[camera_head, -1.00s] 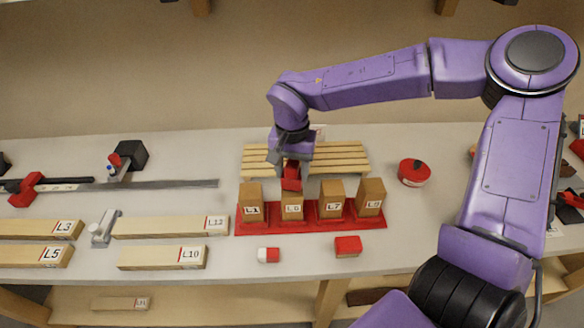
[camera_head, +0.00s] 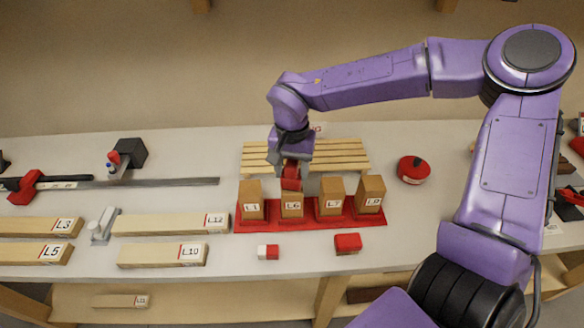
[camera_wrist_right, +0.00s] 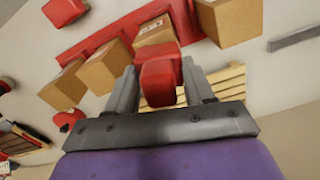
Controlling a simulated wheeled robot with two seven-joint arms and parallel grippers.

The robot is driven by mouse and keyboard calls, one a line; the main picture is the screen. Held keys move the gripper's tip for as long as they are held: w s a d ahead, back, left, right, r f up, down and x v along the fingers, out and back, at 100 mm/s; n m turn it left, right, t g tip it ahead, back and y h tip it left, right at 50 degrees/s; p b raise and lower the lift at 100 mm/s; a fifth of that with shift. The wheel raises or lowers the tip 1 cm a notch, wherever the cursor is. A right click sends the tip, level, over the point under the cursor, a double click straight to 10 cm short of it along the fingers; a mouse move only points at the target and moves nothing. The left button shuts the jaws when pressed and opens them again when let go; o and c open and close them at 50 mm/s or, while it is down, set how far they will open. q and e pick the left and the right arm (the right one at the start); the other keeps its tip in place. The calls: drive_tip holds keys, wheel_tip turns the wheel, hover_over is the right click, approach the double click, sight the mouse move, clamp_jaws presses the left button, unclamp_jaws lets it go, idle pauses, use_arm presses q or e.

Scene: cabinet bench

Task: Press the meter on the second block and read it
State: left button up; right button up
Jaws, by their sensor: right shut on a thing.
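Several wooden blocks stand upright in a red tray (camera_head: 233,219), labelled L1 (camera_head: 251,207), L6 (camera_head: 292,207), L7 (camera_head: 331,207) and one at the right whose label is hard to read (camera_head: 369,206). My right gripper (camera_head: 290,173) is shut on a red meter (camera_head: 291,184), which is at the top of block L6, second from the left. In the right wrist view the meter (camera_wrist_right: 160,75) sits between both fingers, with its far end over a block top (camera_wrist_right: 153,32). Its reading is hidden. My left gripper is not in view.
A slatted wooden rack (camera_head: 340,156) lies behind the blocks. A round red object (camera_head: 413,170) is to the right. A red block (camera_head: 348,244) and a red-white block (camera_head: 268,252) lie in front. Labelled boards (camera_head: 170,224) and a long metal rule (camera_head: 185,183) are at left.

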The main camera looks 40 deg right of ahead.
sight(292, 163)
wheel_tip(292, 163, up, 3)
drive_tip(key=p, duration=0.4)
wheel_tip(292, 163, up, 2)
drive_tip(key=shift+r+p, duration=0.2)
drive_tip(key=shift+p, duration=0.9)
drive_tip(key=shift+r+b, duration=0.1)
drive_tip(key=shift+b, duration=0.25)
drive_tip(key=shift+r, duration=0.7)
